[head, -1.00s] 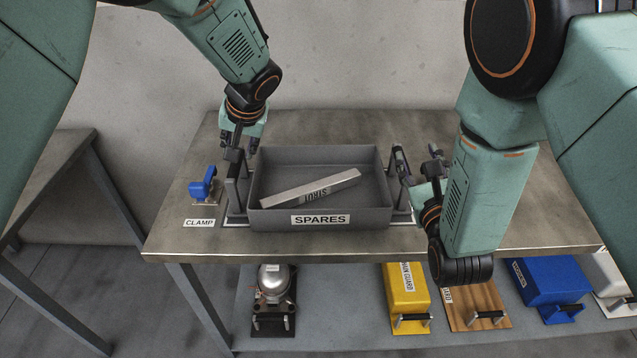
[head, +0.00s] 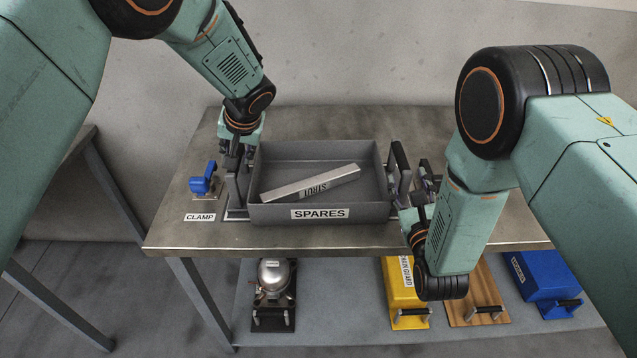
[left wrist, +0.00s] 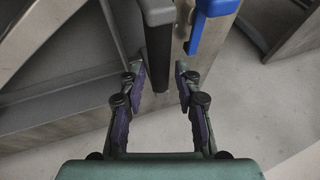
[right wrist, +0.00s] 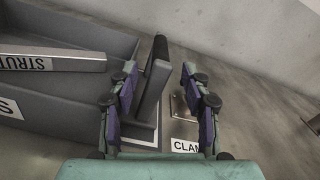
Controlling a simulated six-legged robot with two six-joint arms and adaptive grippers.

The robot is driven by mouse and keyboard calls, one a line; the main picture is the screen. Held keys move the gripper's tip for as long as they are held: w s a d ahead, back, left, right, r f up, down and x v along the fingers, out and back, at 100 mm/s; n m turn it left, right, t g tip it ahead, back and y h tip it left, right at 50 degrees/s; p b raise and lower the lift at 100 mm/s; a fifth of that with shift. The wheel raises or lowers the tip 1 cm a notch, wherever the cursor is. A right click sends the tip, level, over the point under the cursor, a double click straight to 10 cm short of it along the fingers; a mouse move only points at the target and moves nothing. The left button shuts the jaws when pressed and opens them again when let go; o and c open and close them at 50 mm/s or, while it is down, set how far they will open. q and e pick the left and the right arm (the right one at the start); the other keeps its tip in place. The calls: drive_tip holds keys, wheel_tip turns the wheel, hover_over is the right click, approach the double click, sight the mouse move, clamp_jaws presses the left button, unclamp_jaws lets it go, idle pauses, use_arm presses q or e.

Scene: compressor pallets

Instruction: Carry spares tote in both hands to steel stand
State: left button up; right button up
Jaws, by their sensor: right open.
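The grey spares tote (head: 320,213), labelled SPARES, sits level on the steel-topped table with a strut (head: 312,184) lying in it. It has an upright handle at each end. My left gripper (head: 237,155) is at the left handle (head: 237,188); in the left wrist view its fingers (left wrist: 160,78) are apart, with the dark handle bar (left wrist: 158,62) between them. My right gripper (head: 424,178) is beside the right handle (head: 399,165); in the right wrist view its fingers (right wrist: 158,82) are apart, with the handle (right wrist: 152,88) between them.
A blue clamp (head: 205,181) stands left of the tote behind its CLAMP label. A lower shelf holds a silver vessel (head: 274,277), a yellow guard (head: 400,285), a wooden board (head: 485,294) and a blue box (head: 545,275). Another table (head: 90,150) is at far left.

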sight(237, 154)
use_arm(q)
drive_tip(key=x, duration=0.3)
drive_tip(key=shift+w+d, duration=0.1)
use_arm(e)
drive_tip(key=w, duration=0.5)
drive_tip(key=shift+w+a, duration=0.2)
drive_tip(key=shift+w, duration=0.05)
use_arm(q)
drive_tip(key=shift+f, duration=0.15)
use_arm(e)
drive_tip(key=shift+w+r, duration=0.1)
drive_tip(key=shift+w, duration=0.35)
use_arm(q)
drive_tip(key=shift+w, duration=0.1)
drive_tip(key=shift+c, duration=0.9)
use_arm(e)
drive_tip(key=shift+w, duration=0.1)
drive_tip(key=shift+c, duration=0.9)
use_arm(q)
clamp_jaws()
use_arm(e)
drive_tip(key=c, duration=0.6)
clamp_jaws()
drive_tip(key=shift+a, duration=0.1)
